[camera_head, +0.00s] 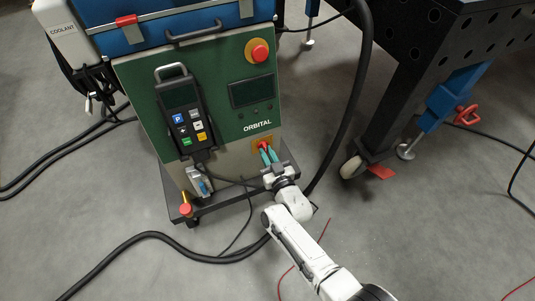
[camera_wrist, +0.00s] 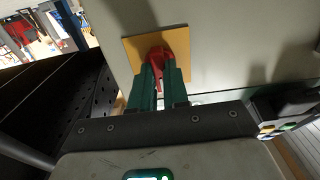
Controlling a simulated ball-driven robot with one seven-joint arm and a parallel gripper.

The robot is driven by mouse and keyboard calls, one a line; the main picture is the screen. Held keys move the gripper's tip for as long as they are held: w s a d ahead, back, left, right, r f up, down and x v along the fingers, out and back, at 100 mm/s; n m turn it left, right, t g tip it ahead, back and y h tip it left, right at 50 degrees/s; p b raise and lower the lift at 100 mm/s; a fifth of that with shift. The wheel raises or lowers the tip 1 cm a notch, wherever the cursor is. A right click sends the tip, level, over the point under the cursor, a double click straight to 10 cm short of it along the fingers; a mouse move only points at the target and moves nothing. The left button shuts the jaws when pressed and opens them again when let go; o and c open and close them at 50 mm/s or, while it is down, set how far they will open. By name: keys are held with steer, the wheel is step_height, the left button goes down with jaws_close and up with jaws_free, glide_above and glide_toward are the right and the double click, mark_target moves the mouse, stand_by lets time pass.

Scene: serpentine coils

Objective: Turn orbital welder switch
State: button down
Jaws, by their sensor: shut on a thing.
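The orbital welder (camera_head: 135,91) is a green and grey cabinet marked ORBITAL, standing on a dark wheeled base. Its switch is a red knob on a yellow plate, low on the right of the front; the red knob (camera_wrist: 184,58) and the yellow plate (camera_wrist: 134,47) show in the wrist view. My gripper (camera_head: 268,153) reaches the knob from below. In the wrist view its two green fingers (camera_wrist: 160,78) are shut on the red knob, one on each side. The fingers hide the lower part of the knob, and I cannot tell its exact angle.
A handheld pendant (camera_head: 182,112) hangs on the front, and a red emergency button (camera_head: 257,51) sits at upper right. A black hose (camera_head: 345,110) runs down beside the cabinet. A dark perforated table (camera_head: 415,60) stands to the right. Cables cross the grey floor.

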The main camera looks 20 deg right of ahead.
steer(key=c, duration=1.1)
jaws_free()
steer(key=s+p, duration=0.4)
steer(key=s, duration=0.6)
steer(key=shift+s, duration=0.4)
